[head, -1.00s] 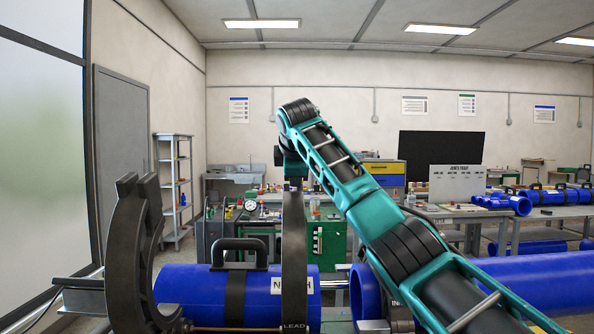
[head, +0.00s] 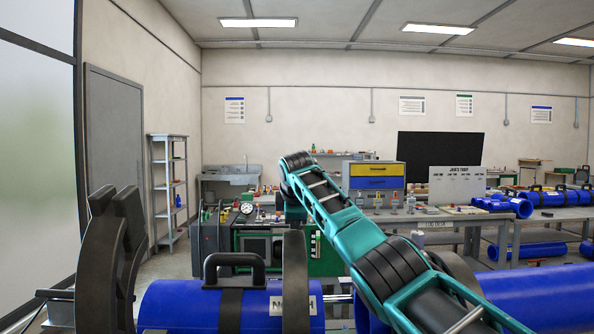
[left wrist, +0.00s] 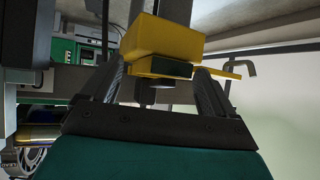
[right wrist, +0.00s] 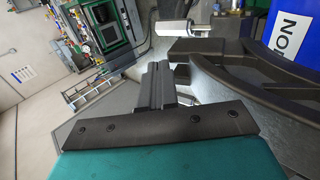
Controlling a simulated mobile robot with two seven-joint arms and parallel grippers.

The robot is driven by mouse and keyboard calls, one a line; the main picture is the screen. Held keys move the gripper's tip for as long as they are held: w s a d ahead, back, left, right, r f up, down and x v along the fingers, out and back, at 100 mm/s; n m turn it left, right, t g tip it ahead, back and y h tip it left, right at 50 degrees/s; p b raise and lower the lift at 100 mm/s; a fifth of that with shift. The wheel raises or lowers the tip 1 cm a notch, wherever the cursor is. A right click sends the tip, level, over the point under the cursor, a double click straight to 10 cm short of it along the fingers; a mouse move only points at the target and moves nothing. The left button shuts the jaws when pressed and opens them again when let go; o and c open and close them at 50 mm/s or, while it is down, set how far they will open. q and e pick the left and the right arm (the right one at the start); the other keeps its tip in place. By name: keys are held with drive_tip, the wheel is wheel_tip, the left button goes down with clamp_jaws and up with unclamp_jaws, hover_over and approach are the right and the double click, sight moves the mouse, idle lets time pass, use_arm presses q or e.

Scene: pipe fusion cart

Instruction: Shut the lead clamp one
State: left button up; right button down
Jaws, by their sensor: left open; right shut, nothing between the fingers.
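The lead clamp's dark curved upper half (head: 296,285) stands nearly edge-on across the blue pipe (head: 180,303), beside the pipe's white label. Its lower end is below the picture. In the right wrist view dark clamp arms (right wrist: 260,75) lie to the right. My right gripper (right wrist: 157,75) is shut and empty, beside those arms; I cannot tell whether it touches them. In the head view it points down just behind the clamp's top, its fingertips hidden. My left gripper (left wrist: 160,82) is open, with a yellow block (left wrist: 162,40) beyond its fingers; it is outside the head view.
Another dark clamp half (head: 108,255) stands raised at the left. A black handle (head: 234,270) sits on the pipe. A second blue pipe (head: 545,297) runs to the right, partly behind my right arm. Benches and a grey shelf (head: 168,185) stand farther back.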

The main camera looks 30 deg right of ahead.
sight(294, 231)
drive_tip(key=shift+s+a+f+x, duration=0.1)
drive_tip(key=shift+f+x, duration=0.05)
drive_tip(key=shift+x, duration=0.8)
drive_tip(key=shift+s+a+f+x, duration=0.1)
drive_tip(key=shift+s+f+x, duration=0.05)
drive_tip(key=shift+x, duration=0.8)
